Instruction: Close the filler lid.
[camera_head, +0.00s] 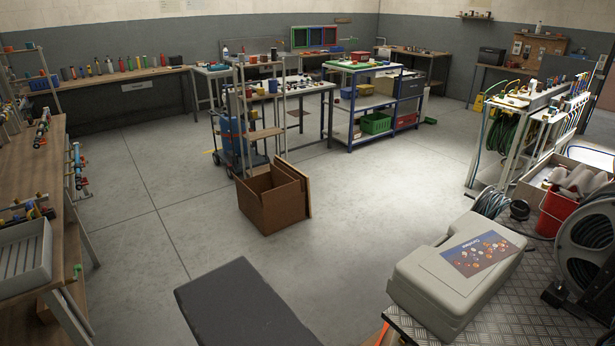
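I cannot make out a filler lid for certain in this view. My gripper is not in view. The nearest lidded thing is a beige plastic case (437,283) at the lower right, with a colourful label (482,253) on its top. It lies on a metal tread-plate surface (500,305) and looks shut. I cannot tell whether any part of it is a filler lid.
A brown open box (270,203) stands on the floor mid-room. A wooden bench (62,200) runs along the left. A hose reel (588,240) and red bucket (553,213) are at the right. Shelving (258,135) stands behind the box. The floor (150,235) left of centre is clear.

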